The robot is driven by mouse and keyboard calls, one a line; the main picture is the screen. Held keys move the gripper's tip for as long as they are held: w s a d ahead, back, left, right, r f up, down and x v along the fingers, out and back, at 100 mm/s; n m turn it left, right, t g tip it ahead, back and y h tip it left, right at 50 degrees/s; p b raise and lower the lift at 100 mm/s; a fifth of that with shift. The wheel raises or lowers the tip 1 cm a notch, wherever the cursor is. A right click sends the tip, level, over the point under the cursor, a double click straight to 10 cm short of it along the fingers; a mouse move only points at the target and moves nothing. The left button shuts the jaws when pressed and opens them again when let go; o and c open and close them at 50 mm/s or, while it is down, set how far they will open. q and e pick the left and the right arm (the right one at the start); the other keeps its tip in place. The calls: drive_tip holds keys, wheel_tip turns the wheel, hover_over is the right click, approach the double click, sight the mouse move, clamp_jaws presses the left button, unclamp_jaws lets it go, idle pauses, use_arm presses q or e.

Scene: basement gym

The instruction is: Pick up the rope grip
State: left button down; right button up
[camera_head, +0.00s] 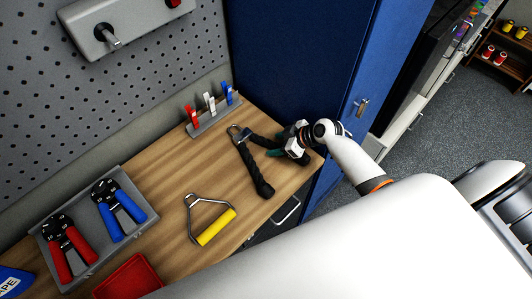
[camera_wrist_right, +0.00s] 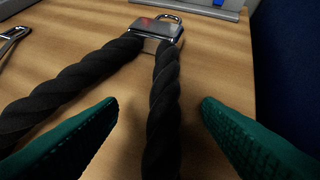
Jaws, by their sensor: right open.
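The rope grip (camera_head: 255,172) is a black twisted rope with two strands and a metal clip, lying on the wooden bench. In the right wrist view the rope grip (camera_wrist_right: 163,105) spreads in two strands from its silver clip. My right gripper (camera_head: 279,145) is at the far right end of the bench, by the strand nearest the blue cabinet. In the right wrist view its two green fingers (camera_wrist_right: 160,125) are open, one on each side of the right-hand strand, with gaps showing. My left gripper is not in view.
A yellow-handled grip (camera_head: 216,228) lies left of the rope. A grey tray (camera_head: 84,273) holds red and blue hand grippers. A red bin (camera_head: 129,279) sits at the front. A rack (camera_head: 213,118) with coloured clips stands behind. A blue cabinet (camera_head: 290,60) borders the right.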

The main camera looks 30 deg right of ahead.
drive_tip(key=shift+x, duration=0.9)
drive_tip(key=shift+r, duration=0.1)
clamp_jaws()
drive_tip(key=shift+w+r, duration=0.1)
drive_tip(key=shift+r, duration=0.1)
